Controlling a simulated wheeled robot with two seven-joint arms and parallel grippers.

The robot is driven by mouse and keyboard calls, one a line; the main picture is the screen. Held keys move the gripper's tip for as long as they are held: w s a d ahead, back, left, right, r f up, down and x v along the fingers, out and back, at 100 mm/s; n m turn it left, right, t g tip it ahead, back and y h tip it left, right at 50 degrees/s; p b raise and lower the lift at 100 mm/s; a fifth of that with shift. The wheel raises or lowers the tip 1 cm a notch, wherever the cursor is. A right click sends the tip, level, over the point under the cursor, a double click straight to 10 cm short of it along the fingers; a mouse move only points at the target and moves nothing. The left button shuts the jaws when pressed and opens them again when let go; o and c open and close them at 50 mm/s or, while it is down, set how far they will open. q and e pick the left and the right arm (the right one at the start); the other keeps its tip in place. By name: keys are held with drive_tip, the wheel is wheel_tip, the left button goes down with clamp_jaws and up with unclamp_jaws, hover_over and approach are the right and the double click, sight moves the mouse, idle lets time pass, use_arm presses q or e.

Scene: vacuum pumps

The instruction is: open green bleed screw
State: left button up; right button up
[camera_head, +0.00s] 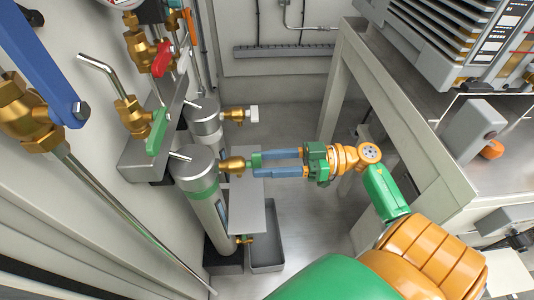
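The green bleed screw (257,161) is a small green knob on the end of a brass fitting (234,164), which sticks out to the right from the nearer grey cylinder (195,165). My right gripper (263,163) reaches in from the right, with its two blue fingers pointing left. The fingers are apart, one above and one below in the picture, and their tips are at the green knob. I cannot tell whether they press on it. My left gripper is not in view.
A second cylinder behind has a brass fitting with a white knob (253,113). Brass valves with green (157,132), red (162,58) and blue (48,60) levers are at left. A grey plate (247,205) lies below the screw. A metal frame (395,115) stands at right.

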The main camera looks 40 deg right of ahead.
drive_tip(key=shift+v, duration=1)
drive_tip(key=shift+v, duration=2.85)
